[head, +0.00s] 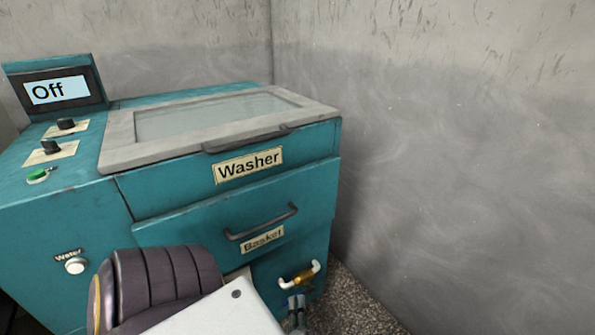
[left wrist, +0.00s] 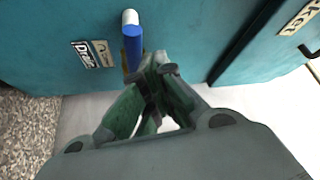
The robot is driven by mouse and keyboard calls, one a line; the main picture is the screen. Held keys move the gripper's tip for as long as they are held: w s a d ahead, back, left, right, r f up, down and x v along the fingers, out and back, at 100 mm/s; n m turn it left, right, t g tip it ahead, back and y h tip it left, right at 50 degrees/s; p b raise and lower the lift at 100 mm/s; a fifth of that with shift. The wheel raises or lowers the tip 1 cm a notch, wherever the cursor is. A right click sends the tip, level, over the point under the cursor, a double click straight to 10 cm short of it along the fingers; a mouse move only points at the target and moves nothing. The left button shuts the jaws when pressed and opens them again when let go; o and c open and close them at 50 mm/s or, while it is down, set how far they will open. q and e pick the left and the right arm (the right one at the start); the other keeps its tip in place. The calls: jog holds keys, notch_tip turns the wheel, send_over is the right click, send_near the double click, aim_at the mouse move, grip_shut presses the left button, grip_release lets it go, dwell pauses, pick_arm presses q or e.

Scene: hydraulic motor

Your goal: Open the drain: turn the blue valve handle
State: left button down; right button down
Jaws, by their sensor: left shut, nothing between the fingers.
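The blue valve handle (left wrist: 133,48) shows in the left wrist view, on the teal washer's front beside a "Drain" label (left wrist: 86,55). A white pipe end (left wrist: 130,17) is at its top. In the head view the drain pipe (head: 302,277), brass with white ends, sits low on the washer's front under the basket drawer. My left gripper (left wrist: 160,66) is shut and empty, its fingertips just right of the handle's lower part in the wrist view. I cannot tell whether they touch. It also shows in the head view (head: 296,300), just below the pipe. My right gripper is out of view.
The basket drawer (head: 240,208) is above the drain, slightly proud of the washer's front, with a dark bar handle (head: 262,222). A grey wall (head: 460,170) stands close on the right.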

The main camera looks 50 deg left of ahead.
pick_arm(q)
jog(key=shift+s+f+n, duration=0.1)
jog(key=shift+f+n, duration=0.15)
jog(key=shift+n, duration=0.05)
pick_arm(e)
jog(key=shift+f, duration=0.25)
pick_arm(q)
jog(key=shift+r, duration=0.15)
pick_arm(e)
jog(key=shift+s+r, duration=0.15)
